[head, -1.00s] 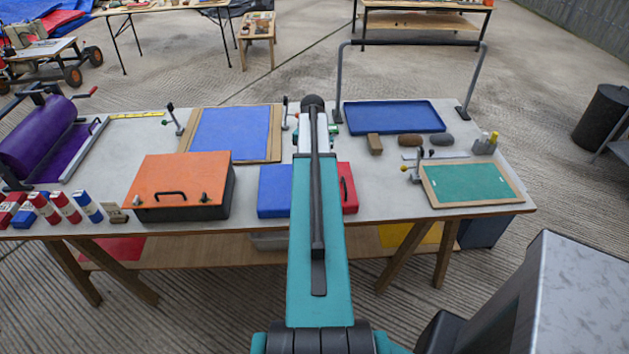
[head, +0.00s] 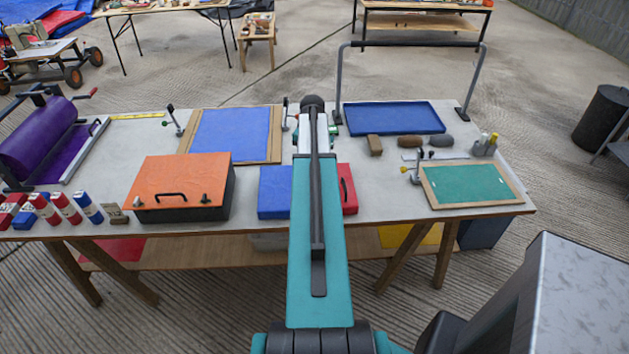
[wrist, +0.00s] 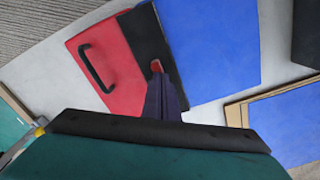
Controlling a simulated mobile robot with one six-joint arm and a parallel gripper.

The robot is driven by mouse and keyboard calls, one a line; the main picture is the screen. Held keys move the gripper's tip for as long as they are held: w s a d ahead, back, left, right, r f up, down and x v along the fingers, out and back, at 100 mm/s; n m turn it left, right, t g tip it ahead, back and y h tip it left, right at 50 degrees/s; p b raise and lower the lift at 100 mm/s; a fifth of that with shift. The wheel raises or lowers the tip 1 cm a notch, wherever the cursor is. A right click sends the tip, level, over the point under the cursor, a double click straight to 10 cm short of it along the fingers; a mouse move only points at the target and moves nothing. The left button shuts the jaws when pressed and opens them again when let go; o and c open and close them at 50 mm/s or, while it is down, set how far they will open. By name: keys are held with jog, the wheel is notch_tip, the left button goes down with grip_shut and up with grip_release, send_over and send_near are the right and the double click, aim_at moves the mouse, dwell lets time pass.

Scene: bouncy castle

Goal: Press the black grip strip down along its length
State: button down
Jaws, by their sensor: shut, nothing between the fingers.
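The black grip strip (wrist: 146,36) shows in the wrist view as a dark band between a red panel (wrist: 112,67) and a blue panel (wrist: 210,45). My gripper (wrist: 157,67) is shut and empty, its red-tipped fingers at the strip's edge beside the red panel. I cannot tell whether the tips touch the strip. The fingers hide part of the strip's near end. In the head view my arm hides the strip, with the blue panel (head: 274,191) at its left and the red panel (head: 348,188) at its right.
A black handle (wrist: 95,68) stands up from the red panel. An orange-topped box (head: 178,182) is on the table to the left, and a green board (head: 472,184) to the right. A blue tray (head: 394,117) lies behind under a grey frame (head: 478,80).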

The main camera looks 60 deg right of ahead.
jog(key=shift+r+p, duration=1.4)
jog(key=shift+r, duration=1.15)
